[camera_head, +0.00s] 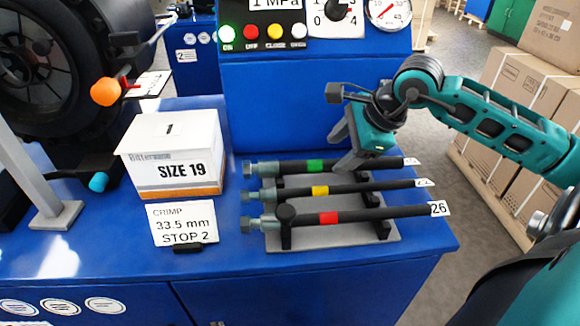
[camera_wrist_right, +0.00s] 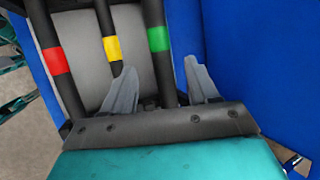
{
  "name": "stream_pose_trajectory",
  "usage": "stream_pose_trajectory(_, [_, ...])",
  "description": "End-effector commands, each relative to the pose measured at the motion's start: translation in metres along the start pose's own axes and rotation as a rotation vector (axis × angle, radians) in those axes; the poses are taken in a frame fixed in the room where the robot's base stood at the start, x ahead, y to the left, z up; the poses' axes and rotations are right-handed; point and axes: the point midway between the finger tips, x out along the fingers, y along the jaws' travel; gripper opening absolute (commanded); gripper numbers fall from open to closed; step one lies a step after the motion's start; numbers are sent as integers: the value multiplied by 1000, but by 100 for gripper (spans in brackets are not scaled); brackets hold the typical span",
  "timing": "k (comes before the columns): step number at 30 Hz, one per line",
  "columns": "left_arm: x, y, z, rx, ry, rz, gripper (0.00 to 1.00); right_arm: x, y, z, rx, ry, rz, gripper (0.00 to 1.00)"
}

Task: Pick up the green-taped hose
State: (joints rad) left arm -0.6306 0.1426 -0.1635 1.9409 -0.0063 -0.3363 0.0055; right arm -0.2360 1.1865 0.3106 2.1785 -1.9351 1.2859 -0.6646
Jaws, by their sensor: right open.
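The green-taped hose (camera_head: 345,164) is the back one of three black hoses lying on a grey rack. Its green tape (camera_head: 315,166) also shows in the right wrist view as a green band (camera_wrist_right: 158,39). My right gripper (camera_head: 345,166) hangs over the back hose, just right of the tape. In the right wrist view its two grey fingers (camera_wrist_right: 158,88) are spread apart, with the green-taped hose between them and nothing gripped. Whether the fingers touch the hose cannot be told. My left gripper is not in view.
The yellow-taped hose (camera_head: 345,188) and red-taped hose (camera_head: 370,214) lie in front on the rack (camera_head: 345,240). A SIZE 19 box (camera_head: 175,150) and a crimp card (camera_head: 183,222) stand to the left. A blue machine panel (camera_head: 300,100) rises close behind the hoses.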

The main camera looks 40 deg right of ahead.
Motion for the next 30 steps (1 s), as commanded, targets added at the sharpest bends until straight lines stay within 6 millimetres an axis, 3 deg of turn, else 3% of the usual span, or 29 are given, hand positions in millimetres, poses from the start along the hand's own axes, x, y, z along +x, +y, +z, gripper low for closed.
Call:
stream_pose_trajectory(5, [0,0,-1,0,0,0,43,8,-1,0,1,0,-1,59])
stream_pose_trajectory(15, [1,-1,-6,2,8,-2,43,46,-2,-2,3,-2,-2,59])
stream_pose_trajectory(25, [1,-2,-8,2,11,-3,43,53,-1,-2,-1,0,-1,59])
stream_pose_trajectory(30, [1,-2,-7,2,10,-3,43,53,-1,-2,0,0,0,45])
